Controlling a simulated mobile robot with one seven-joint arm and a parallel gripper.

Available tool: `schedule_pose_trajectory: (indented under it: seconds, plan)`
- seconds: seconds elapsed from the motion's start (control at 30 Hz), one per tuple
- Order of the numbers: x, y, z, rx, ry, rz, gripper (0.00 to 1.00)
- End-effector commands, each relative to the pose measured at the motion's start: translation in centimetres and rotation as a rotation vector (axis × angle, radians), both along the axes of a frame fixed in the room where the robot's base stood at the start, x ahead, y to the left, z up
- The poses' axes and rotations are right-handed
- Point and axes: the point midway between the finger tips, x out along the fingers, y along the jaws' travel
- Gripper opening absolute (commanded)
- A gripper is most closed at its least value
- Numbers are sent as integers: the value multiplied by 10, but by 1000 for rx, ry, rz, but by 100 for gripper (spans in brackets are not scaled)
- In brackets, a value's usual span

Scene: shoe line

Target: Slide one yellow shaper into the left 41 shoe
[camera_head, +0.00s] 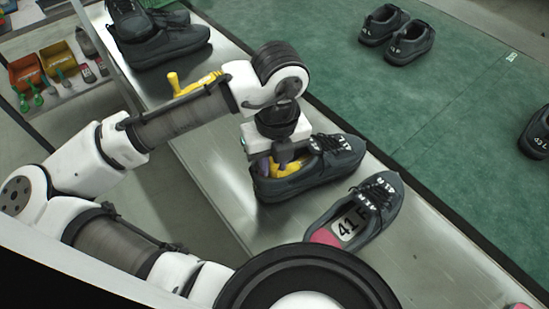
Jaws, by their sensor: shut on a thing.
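My gripper (285,157) points down over a dark shoe (300,183) on the metal bench, and is shut on a yellow shaper (287,170). The shaper sits at the shoe's opening, its lower part hidden by the shoe's side, so I cannot tell how deep it is. The shoe's tongue mark is small and seems to end in L. Its mate (376,205), to the right and nearer, is marked R on the tongue and shows a "41" label and a pink heel inside. Another yellow shaper (178,84) shows behind my forearm, partly hidden.
Dark shoes (165,45) stand at the bench's far end. A pair (398,38) and another shoe stand on the green surface to the right. Orange (24,73) and olive (60,60) bins with small items are on a shelf at the left. The bench (222,200) is bare left of the shoe.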

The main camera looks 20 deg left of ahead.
Motion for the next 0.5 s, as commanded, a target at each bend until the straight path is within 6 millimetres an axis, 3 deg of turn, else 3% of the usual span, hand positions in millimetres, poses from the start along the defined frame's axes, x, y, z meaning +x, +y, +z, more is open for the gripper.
schedule_pose_trajectory:
  seconds: [0.3,0.33,0.5]
  plan:
    - [0,0,-1,-3,-5,0,0]
    - [0,0,-1,-3,-5,0,25]
    - [0,0,-1,-3,-5,0,47]
